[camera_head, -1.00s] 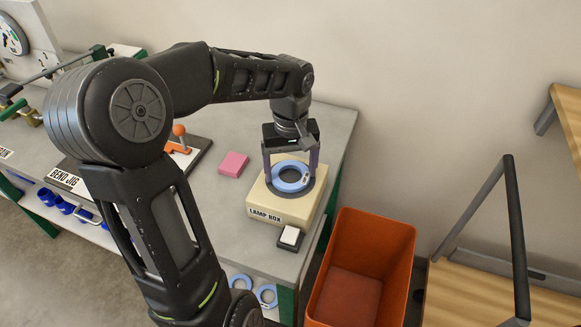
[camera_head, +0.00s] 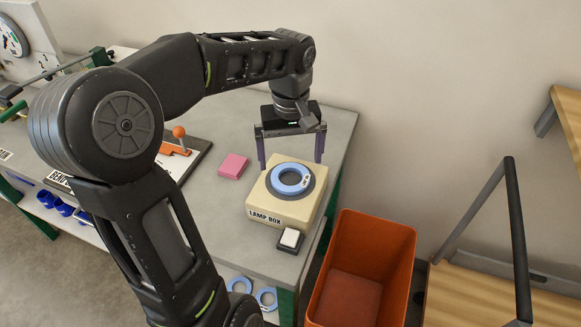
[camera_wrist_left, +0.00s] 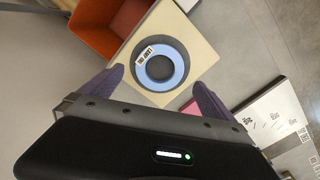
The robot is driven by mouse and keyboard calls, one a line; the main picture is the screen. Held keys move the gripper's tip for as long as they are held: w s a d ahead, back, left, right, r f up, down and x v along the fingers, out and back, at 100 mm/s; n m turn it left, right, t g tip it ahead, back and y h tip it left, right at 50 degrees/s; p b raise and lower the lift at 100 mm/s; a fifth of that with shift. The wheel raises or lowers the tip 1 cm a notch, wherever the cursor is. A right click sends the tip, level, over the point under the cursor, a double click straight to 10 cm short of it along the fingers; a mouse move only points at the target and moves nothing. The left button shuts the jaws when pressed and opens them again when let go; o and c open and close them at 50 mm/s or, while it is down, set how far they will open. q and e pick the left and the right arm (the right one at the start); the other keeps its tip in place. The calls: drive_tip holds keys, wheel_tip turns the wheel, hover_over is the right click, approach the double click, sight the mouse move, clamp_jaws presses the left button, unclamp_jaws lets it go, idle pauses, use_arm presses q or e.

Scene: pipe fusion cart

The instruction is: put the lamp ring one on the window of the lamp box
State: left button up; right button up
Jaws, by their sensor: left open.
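The lamp box (camera_head: 282,212) is a cream box at the right end of the bench, with a dark round window (camera_head: 313,187) on its top. The blue lamp ring one (camera_head: 276,183) lies flat on that window, with a small white label; in the left wrist view the ring (camera_wrist_left: 181,69) sits around the dark centre, inside the dark disc. My left gripper (camera_head: 291,165) is open and empty, above and behind the ring, its fingers spread wide and apart from it. My right gripper is not in view.
A pink block (camera_head: 233,166) lies left of the box, and a small white-topped pad (camera_head: 290,239) stands at its front corner. An orange bin (camera_head: 363,265) stands right of the bench. More blue rings (camera_head: 266,297) lie on the lower shelf.

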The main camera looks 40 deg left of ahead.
use_arm(q)
wheel_tip(320, 180, up, 7)
drive_tip(key=shift+p, duration=0.3)
idle(0.5)
